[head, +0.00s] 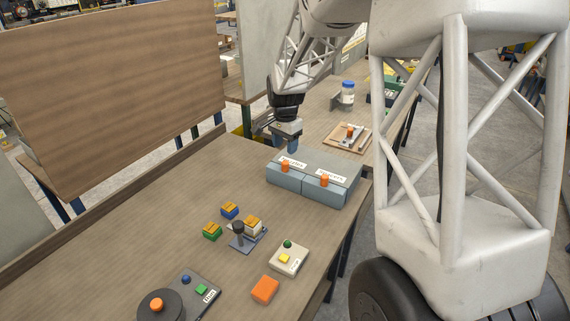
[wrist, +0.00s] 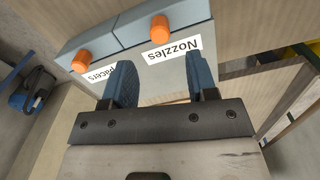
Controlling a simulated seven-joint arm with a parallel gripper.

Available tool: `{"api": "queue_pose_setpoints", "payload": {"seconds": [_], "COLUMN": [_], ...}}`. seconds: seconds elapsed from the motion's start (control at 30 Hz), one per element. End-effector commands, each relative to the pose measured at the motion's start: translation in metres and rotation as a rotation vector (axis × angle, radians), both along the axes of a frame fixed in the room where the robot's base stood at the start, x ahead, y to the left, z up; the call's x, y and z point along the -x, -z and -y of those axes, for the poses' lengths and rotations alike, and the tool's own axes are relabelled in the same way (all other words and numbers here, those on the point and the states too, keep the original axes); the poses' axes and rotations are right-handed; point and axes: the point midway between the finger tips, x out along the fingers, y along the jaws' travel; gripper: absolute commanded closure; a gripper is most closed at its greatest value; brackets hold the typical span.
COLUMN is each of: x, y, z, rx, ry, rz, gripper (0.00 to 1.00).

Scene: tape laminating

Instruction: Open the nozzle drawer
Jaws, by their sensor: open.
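A grey-blue two-drawer box (head: 342,162) stands on the wooden table in the head view. The nozzle drawer (head: 283,181) is the left one, with an orange knob (head: 285,165); both drawers look closed. In the wrist view the "Nozzles" label (wrist: 172,51) reads upside down, beside the nozzle drawer's orange knob (wrist: 159,27). The other drawer's orange knob (wrist: 82,60) is to its left, its label partly hidden by a finger. My gripper (head: 292,145) is open and empty, above and behind the box's left end. Its blue fingers (wrist: 163,85) are apart from the knob.
Small coloured blocks (head: 229,210) and a grey fixture (head: 246,240) lie nearer on the table. A button box (head: 288,258), an orange block (head: 265,289) and a control panel (head: 200,293) are at the front. A wooden tray (head: 347,139) and a jar (head: 347,94) stand behind.

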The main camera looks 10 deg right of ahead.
Motion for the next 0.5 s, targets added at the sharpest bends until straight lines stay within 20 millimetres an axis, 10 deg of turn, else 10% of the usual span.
{"api": "queue_pose_setpoints", "payload": {"seconds": [0.5], "x": [0.000], "y": [0.046], "z": [0.000], "rx": [0.000], "ry": [0.000], "rz": [-0.002], "gripper": [0.47]}}
